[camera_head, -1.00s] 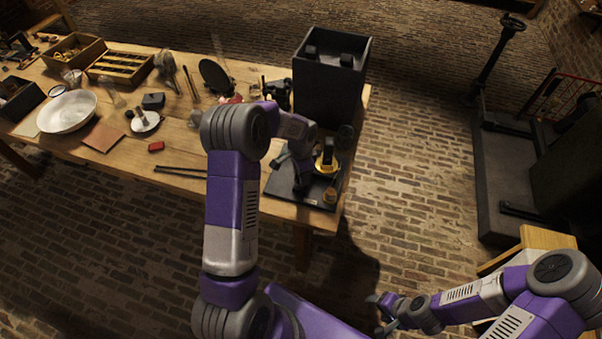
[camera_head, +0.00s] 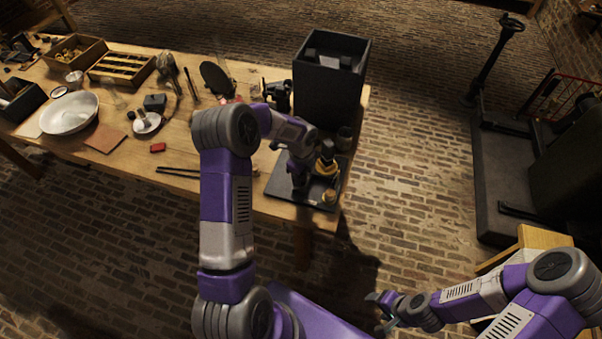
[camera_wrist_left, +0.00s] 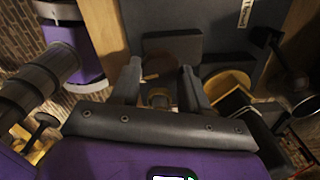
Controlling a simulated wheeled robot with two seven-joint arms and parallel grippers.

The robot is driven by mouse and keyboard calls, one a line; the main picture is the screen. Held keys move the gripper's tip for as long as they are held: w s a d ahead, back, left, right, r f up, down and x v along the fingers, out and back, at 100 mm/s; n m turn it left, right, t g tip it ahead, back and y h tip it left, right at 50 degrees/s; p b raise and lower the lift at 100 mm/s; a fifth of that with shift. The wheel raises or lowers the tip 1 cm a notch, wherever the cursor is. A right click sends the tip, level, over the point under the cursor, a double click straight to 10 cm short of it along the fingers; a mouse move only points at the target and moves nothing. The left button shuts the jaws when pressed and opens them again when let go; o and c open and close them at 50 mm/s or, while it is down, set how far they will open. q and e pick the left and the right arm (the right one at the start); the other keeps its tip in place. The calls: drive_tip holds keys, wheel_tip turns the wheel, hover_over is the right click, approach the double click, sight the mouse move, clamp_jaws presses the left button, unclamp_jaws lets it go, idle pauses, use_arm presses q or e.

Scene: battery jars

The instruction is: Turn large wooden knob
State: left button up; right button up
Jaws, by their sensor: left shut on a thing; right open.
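My left gripper (camera_head: 300,178) reaches down over the black base board (camera_head: 281,201) on the right end of the workbench. In the left wrist view its two fingers (camera_wrist_left: 160,84) are shut on a small brownish round piece, which looks like the large wooden knob (camera_wrist_left: 158,98). The fingers and palm hide most of it, and in the head view my wrist covers it. My right gripper (camera_head: 382,308) is open and empty, low over the floor at the lower right, away from the bench.
A tall black box (camera_head: 330,85) stands behind the board. A dark and yellow upright part (camera_head: 327,165) and a small wooden-coloured round piece (camera_head: 329,197) are close right of my left gripper. Two dark rods (camera_head: 180,172) and a white bowl (camera_head: 69,112) lie to the left.

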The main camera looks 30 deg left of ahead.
use_arm(q)
drive_tip(key=m+p, duration=0.1)
drive_tip(key=m, duration=0.4)
drive_tip(key=shift+p, duration=0.3)
drive_tip(key=shift+m, duration=0.3)
drive_tip(key=o, duration=1.1)
drive_tip(key=shift+c, duration=0.2)
wheel_tip(320, 180, up, 8)
drive_tip(key=shift+f+p, duration=0.2)
drive_tip(key=shift+p, duration=0.1)
drive_tip(key=shift+f, duration=0.1)
